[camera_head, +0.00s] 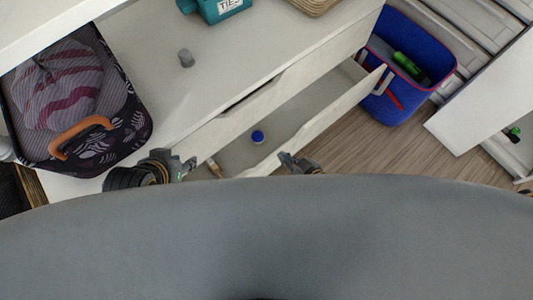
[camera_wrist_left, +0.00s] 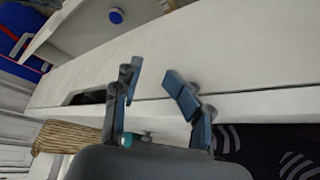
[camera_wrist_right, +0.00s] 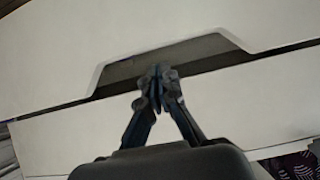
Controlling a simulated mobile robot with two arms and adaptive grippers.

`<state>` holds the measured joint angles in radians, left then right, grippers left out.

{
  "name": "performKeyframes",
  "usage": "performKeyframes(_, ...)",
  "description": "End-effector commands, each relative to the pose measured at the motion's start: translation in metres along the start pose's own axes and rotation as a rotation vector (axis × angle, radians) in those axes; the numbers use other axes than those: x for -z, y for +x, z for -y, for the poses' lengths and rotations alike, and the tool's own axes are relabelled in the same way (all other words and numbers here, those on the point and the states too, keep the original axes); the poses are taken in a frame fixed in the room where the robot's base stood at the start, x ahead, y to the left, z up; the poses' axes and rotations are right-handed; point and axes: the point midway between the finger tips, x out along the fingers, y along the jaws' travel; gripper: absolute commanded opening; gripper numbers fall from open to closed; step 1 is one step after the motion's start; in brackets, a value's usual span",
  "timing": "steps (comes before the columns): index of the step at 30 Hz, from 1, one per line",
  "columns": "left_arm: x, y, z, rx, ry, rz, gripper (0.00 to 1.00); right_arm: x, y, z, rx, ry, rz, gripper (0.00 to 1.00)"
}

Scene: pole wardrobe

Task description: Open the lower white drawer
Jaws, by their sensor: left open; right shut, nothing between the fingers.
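The lower white drawer (camera_head: 335,110) is pulled out from the white dresser in the head view, its inside visible. A round blue item (camera_head: 257,136) lies in it and also shows in the left wrist view (camera_wrist_left: 116,15). My right gripper (camera_head: 284,158) is shut and empty, close to the drawer front. In the right wrist view its fingertips (camera_wrist_right: 158,76) overlap the dark handle cutout (camera_wrist_right: 170,62); contact cannot be told. My left gripper (camera_head: 190,165) is open and empty near the dresser's left part. It also shows in the left wrist view (camera_wrist_left: 155,82).
A dark patterned basket (camera_head: 120,140) with striped cloth stands on the dresser top, left. A blue bin (camera_head: 425,92) stands on the floor beyond the drawer's right end. Wooden floor (camera_head: 360,148) is bare in front.

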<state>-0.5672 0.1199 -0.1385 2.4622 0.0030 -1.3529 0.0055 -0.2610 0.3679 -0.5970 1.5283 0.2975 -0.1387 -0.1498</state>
Motion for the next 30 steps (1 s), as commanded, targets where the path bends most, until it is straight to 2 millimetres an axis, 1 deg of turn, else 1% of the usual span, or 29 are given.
performKeyframes(2, -0.001, -0.004, 0.002, 0.005, 0.0, 0.013, 0.4, 0.0, -0.003, 0.0, 0.0, 0.0, 0.001, 0.0)
performKeyframes(19, -0.038, -0.023, 0.007, 0.016, -0.004, 0.207, 0.4, 0.002, -0.017, 0.0, 0.001, 0.0, 0.0, 0.0)
performKeyframes(22, -0.042, -0.024, 0.007, 0.017, -0.005, 0.221, 0.4, 0.001, -0.018, 0.0, 0.001, 0.0, 0.0, 0.0)
performKeyframes(30, -0.042, -0.024, 0.008, 0.017, -0.005, 0.223, 0.4, 0.001, -0.018, 0.0, 0.0, 0.0, 0.0, 0.0)
